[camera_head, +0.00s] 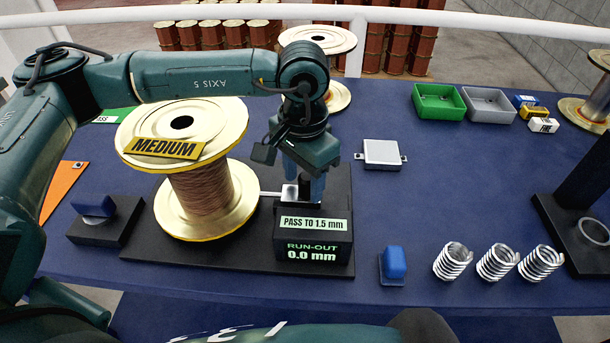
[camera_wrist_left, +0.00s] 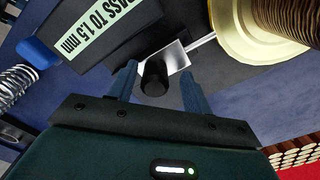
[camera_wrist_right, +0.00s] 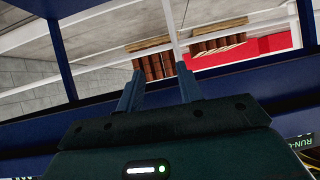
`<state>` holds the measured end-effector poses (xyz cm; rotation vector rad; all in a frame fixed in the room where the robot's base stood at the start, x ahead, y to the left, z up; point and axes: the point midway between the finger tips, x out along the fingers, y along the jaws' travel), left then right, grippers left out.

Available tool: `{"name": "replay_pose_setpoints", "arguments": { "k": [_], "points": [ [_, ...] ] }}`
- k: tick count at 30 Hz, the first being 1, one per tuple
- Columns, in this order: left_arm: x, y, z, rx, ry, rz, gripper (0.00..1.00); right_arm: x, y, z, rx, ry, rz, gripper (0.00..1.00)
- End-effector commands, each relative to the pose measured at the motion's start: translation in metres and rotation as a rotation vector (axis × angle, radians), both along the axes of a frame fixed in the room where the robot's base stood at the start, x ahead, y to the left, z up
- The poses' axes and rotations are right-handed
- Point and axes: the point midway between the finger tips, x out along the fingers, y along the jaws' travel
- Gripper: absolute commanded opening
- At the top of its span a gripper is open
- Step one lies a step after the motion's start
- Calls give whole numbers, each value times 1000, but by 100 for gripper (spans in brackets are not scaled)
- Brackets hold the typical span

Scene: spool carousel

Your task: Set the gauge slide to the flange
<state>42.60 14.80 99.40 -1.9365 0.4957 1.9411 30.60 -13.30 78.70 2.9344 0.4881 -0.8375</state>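The gauge (camera_head: 313,240) is a black box with lit signs reading "PASS TO 1.5 mm" and "RUN-OUT 0.0 mm". Its silver slide (camera_head: 290,193) has a thin rod pointing left at the lower flange (camera_head: 170,222) of the copper-wire spool marked MEDIUM (camera_head: 165,148). I cannot tell whether the tip touches. In the left wrist view the slide (camera_wrist_left: 176,58) carries a black knob (camera_wrist_left: 154,77). My left gripper (camera_head: 304,190) is above the slide; its open fingers (camera_wrist_left: 160,88) stand either side of the knob with gaps. My right gripper (camera_wrist_right: 161,78) is open and empty, away from the gauge.
A black base plate (camera_head: 230,258) carries spool and gauge. A blue-handled block (camera_head: 95,215) stands left, a blue piece (camera_head: 393,264) and several springs (camera_head: 497,262) right. A silver box (camera_head: 382,153), green bin (camera_head: 438,101) and grey bin (camera_head: 489,104) lie behind.

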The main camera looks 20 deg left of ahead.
Motion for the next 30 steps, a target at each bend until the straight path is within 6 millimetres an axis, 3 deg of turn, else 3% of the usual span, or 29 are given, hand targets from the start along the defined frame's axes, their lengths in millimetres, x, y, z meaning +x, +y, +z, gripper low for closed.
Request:
{"name": "replay_pose_setpoints", "arguments": {
  "k": [11,24,30],
  "points": [
    [0,-2,9,-3,-3,-2,51,1,-1,-2,1,-2,-4,36],
    [1,-2,100,-3,-4,-1,51,3,7,-2,21,-19,2,36],
    [1,-1,126,-2,-2,0,51,4,8,1,27,-25,4,36]
  ]
}}
